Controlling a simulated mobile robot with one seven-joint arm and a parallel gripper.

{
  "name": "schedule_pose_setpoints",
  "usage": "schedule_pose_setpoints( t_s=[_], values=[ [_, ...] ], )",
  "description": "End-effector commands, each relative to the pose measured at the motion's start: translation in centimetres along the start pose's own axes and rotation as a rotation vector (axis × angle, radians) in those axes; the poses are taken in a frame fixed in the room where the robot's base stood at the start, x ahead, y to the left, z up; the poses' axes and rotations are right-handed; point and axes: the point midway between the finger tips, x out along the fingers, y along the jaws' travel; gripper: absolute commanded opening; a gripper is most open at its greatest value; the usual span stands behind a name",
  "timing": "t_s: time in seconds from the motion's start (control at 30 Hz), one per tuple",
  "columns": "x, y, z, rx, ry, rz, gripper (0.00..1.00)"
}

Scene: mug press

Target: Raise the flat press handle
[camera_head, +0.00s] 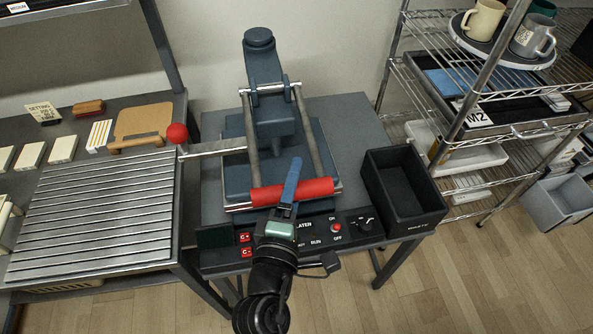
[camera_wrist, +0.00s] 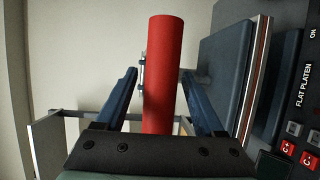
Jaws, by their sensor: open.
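The flat press (camera_head: 236,180) stands on a grey bench. Its handle is a red grip bar (camera_head: 310,190) joined by two metal side arms (camera_head: 313,130) to the blue press head, and the bar sits low at the front of the press. My gripper (camera_head: 293,165) comes in from the front, over the bar. In the wrist view the red bar (camera_wrist: 160,80) passes between the two blue fingers, which are open with a gap on each side. The underside of the bar is hidden in the head view.
A black bin (camera_head: 400,190) stands to the right, beside the control panel (camera_head: 310,230). A red ball knob (camera_head: 177,133) on a lever is at the left, by the slatted rack (camera_head: 95,215). A wire shelf (camera_head: 480,90) with mugs is at the right.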

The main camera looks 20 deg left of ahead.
Motion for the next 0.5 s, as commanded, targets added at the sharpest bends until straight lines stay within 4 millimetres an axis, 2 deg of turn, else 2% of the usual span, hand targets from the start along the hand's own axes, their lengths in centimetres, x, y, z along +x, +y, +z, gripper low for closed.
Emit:
schedule_pose_setpoints(
  t_s=[0.2, 0.47, 0.5],
  values=[
    [1.37, 0.04, -0.03, 0.001, 0.0, 0.0, 0.7],
    [1.47, -0.03, -0.01, 0.001, 0.0, -0.001, 0.7],
    [1.46, -0.03, -0.01, 0.001, 0.0, -0.001, 0.67]
  ],
)
